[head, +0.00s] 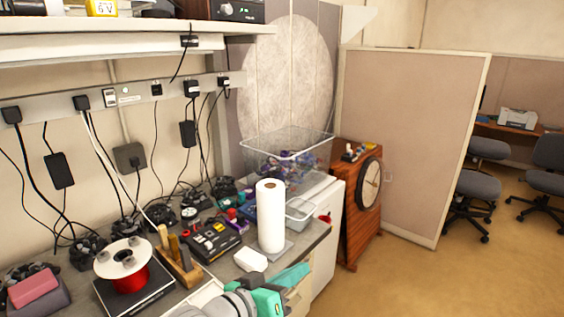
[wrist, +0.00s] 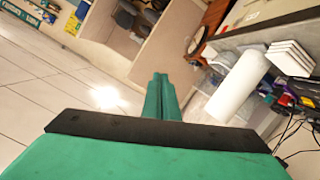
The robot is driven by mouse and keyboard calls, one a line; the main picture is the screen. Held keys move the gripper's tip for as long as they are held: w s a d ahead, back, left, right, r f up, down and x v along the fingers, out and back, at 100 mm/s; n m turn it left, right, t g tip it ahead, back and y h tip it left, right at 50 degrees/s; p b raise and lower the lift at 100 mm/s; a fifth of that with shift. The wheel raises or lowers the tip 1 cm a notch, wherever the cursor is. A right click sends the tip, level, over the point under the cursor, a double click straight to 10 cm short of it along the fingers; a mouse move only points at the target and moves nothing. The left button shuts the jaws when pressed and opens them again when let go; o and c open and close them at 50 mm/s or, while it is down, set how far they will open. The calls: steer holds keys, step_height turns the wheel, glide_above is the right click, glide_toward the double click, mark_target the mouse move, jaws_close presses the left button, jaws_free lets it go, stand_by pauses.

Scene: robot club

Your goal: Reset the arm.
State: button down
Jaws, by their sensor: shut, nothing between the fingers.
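My gripper shows in the wrist view (wrist: 160,85) as two green fingers closed together, with nothing between them. In the head view, green parts of my arm (head: 268,298) show at the bottom, in front of the workbench edge. Where my fingertips end is hard to tell in that view. In the wrist view the picture is tilted, and the fingers point over the floor, apart from the bench things at the right.
The workbench (head: 222,268) holds a paper towel roll (head: 271,215), a red spool (head: 130,278), a black tool case (head: 208,240) and a clear bin (head: 290,150). A wooden cabinet (head: 352,215) and a partition (head: 412,130) stand beyond. Open floor (head: 450,270) lies at right.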

steer(key=s+f+n+t+y, duration=0.3)
steer(key=s+f+n+y, duration=0.3)
steer(key=f, duration=0.5)
steer(key=s+f+n+t+y, duration=0.3)
steer(key=s+f+n+y, duration=0.2)
steer(key=s+f, duration=0.45)
steer(key=s+a+f+m+g, duration=0.1)
steer(key=s+f+m, duration=0.2)
steer(key=s, duration=0.7)
steer(key=s+a+f+m, duration=0.2)
steer(key=s+f+m, duration=0.2)
steer(key=s, duration=0.7)
steer(key=shift+f+m+g, duration=0.2)
steer(key=shift+m+g, duration=0.1)
steer(key=shift+g, duration=0.1)
